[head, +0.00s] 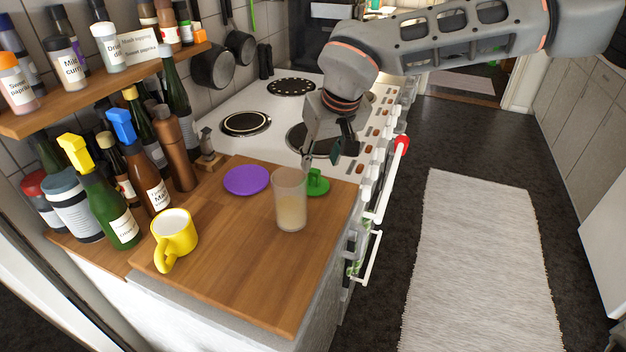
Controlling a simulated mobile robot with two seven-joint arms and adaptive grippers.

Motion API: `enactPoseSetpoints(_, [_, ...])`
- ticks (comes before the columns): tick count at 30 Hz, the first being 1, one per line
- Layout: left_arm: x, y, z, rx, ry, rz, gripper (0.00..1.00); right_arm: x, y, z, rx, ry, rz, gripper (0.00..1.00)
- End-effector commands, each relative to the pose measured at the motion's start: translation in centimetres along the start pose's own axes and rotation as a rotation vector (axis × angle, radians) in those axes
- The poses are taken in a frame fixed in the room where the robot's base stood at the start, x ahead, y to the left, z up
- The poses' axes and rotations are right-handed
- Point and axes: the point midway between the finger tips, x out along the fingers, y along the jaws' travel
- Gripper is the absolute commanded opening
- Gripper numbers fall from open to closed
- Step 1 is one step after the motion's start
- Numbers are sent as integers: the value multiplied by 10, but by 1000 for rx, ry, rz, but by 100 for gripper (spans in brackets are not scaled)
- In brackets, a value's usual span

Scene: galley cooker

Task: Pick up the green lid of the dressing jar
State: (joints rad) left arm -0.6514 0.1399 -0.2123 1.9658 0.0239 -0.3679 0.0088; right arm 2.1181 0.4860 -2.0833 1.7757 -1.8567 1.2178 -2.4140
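The green lid (319,183), with a raised grip on top, lies on the wooden worktop near its back right corner. It is just behind and right of a clear jar (291,205) holding a pale cream dressing, which hides part of its left side. The jar stands upright with no lid on it. My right gripper (322,158) points down above and slightly behind the green lid, by the front burner. Its fingers look apart, with nothing between them. It does not appear to touch the lid. My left gripper is out of view.
A purple disc (246,180) lies left of the jar. A yellow mug (174,239) stands front left, and several bottles (109,207) crowd the left wall. The cooker (262,103) is behind. The worktop's front right is clear.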

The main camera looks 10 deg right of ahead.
Motion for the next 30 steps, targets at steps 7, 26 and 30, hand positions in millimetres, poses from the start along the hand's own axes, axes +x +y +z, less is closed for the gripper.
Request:
enactPoseSetpoints(7, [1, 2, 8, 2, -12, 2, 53, 23, -5, 3, 0, -3, 0, 38])
enactPoseSetpoints(26, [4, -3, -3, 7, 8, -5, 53, 55, -8, 3, 1, 0, 0, 2])
enactPoseSetpoints(30, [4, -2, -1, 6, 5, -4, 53, 55, -8, 3, 1, 0, 0, 2])
